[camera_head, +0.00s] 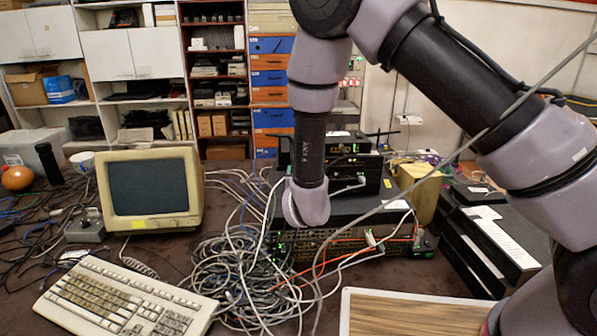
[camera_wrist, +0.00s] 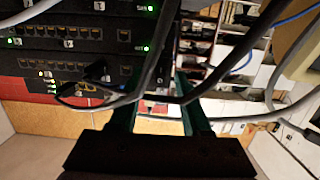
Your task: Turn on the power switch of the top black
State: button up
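A stack of black network devices (camera_head: 348,162) stands on the table behind the end of my arm in the head view. In the wrist view black devices (camera_wrist: 68,34) with rows of ports and lit green lights fill the upper left. I cannot make out the power switch in either view. My gripper (camera_wrist: 160,88) shows in the wrist view with its two fingers apart, nothing visible held between them. It is just right of the device fronts, and dark and grey cables cross in front of its fingers. In the head view my wrist hides the gripper and part of the stack.
A tangle of grey cables (camera_head: 240,272) lies in front of the stack. An old monitor (camera_head: 150,190) and keyboard (camera_head: 125,298) are at left. A yellowish box (camera_head: 420,190) and black boxes (camera_head: 490,245) stand at right. A wooden board (camera_head: 415,316) is at the front.

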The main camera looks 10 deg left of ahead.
jog(key=shift+s, duration=0.1)
jog(key=v, duration=1)
jog(key=shift+s, duration=0.3)
jog(key=shift+w+d, duration=0.1)
jog(key=shift+d, duration=0.05)
jog(key=w+d+r+m+g+h, duration=0.1)
jog(key=w+d+r+m+g, duration=0.3)
jog(key=w+d+r+m, duration=0.35)
jog(key=d+r+g, duration=0.2)
jog(key=d+r, duration=0.8)
jog(key=r, duration=0.1)
jog(key=s+d+r+g, duration=0.1)
jog(key=s+d+r, duration=0.2)
jog(key=s+d, duration=0.3)
jog(key=s+d+r+g, duration=0.1)
jog(key=s+d+r, duration=0.1)
jog(key=s+d, duration=0.4)
jog(key=s+d+r+h, duration=0.1)
jog(key=s+d+r, duration=0.2)
jog(key=s+d, duration=0.3)
jog(key=shift+s+d+r+g, duration=0.25)
jog(key=shift+s+r+g, duration=0.1)
jog(key=shift+r+g, duration=0.05)
